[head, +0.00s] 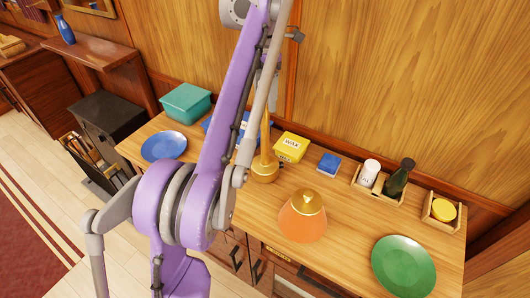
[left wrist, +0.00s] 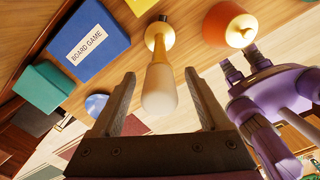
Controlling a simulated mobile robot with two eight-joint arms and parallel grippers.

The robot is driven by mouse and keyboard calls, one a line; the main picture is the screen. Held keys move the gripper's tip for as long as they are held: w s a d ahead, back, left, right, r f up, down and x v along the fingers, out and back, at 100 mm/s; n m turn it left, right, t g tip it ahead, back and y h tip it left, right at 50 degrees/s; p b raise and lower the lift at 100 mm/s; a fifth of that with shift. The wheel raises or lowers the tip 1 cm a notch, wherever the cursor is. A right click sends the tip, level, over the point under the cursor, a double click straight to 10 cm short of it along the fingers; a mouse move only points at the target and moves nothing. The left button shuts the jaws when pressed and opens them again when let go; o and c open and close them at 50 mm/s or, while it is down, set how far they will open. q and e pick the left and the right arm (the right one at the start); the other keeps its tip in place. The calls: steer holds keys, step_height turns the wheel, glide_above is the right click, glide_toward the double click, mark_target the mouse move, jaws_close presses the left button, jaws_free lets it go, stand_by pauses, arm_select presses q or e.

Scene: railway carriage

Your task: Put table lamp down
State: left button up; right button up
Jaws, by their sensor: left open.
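The table lamp has a round brass base (head: 264,170), a thin brass stem and a pale, elongated top (left wrist: 159,90). It appears to stand upright on the wooden sideboard top (head: 345,215). In the left wrist view, my left gripper (left wrist: 160,73) is open, with one finger on each side of the pale top and visible gaps on both sides. In the head view my purple arm hides most of the lamp's upper part and the gripper.
An orange dome with a brass cap (head: 303,215) stands just right of the lamp. A yellow wax box (head: 290,147), a blue box (head: 329,164) and a dark bottle (head: 400,177) line the back. A green plate (head: 403,266) lies right, a blue plate (head: 164,146) left.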

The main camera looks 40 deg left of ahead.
arm_select(q)
jaws_close()
stand_by(1.3)
